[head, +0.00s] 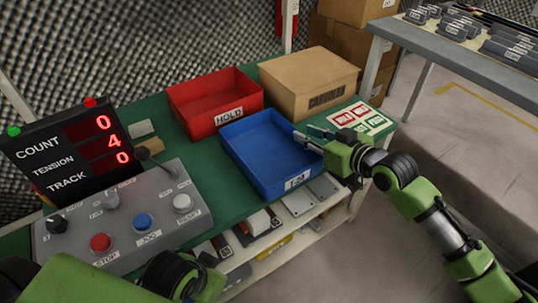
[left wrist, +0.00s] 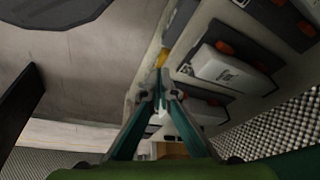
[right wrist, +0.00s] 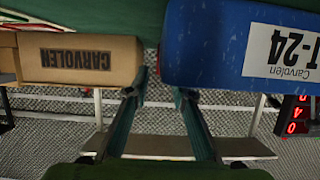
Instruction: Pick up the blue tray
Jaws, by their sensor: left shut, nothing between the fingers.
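The blue tray (head: 262,150) with a "T-24" label lies on the green tabletop, and its labelled side shows in the right wrist view (right wrist: 205,45). It looks empty. My right gripper (head: 303,134) is open at the tray's right rim. In the right wrist view its fingertips (right wrist: 160,88) are apart, with the tray's edge showing between them; I cannot tell whether they touch it. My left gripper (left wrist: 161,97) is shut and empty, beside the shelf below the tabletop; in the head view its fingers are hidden.
A red "HOLD" bin (head: 215,98) and a cardboard box (head: 308,82) stand behind the tray. A control panel (head: 125,225) and a counter display (head: 75,150) are on the left. Printed cards (head: 362,118) lie to the right. A shelf (head: 290,238) with parts sits below.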

